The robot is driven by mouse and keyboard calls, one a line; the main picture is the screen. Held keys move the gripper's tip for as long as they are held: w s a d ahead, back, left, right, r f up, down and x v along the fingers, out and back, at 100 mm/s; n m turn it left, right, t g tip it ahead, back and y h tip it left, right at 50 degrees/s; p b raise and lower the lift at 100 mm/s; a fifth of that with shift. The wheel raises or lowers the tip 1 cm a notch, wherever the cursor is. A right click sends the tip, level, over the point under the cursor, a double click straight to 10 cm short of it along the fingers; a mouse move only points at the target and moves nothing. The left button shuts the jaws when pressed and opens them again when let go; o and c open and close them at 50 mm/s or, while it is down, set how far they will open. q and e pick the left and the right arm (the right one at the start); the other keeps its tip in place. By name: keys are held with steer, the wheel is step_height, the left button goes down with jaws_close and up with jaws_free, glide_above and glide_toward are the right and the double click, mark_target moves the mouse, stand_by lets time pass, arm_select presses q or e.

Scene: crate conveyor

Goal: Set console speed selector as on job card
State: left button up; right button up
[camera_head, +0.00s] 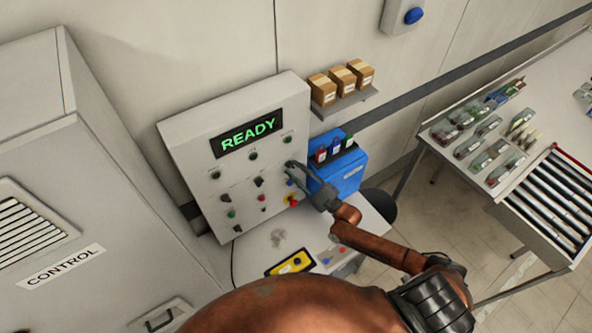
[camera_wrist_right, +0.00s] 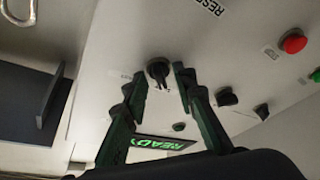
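The grey console (camera_head: 180,135) stands at the left-centre of the head view, its display (camera_head: 247,132) reading READY in green. Its sloped face carries several knobs and buttons. My right gripper (camera_head: 292,173) is at the right part of that face. In the right wrist view the gripper (camera_wrist_right: 159,76) is open, its two dark fingers either side of a black selector knob (camera_wrist_right: 158,69). I see gaps beside the knob; I cannot tell whether a fingertip touches it. The knob's label is too small to read. I cannot make out a job card. My left gripper is out of view.
A red button (camera_wrist_right: 292,41) and other black knobs (camera_wrist_right: 227,97) are close by on the panel. A blue bin (camera_head: 345,172) is right of the console, below a shelf with cardboard boxes (camera_head: 340,82). A yellow-edged pendant (camera_head: 290,263) lies on the desk.

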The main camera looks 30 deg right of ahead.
steer(key=shift+c, duration=0.4)
jaws_close()
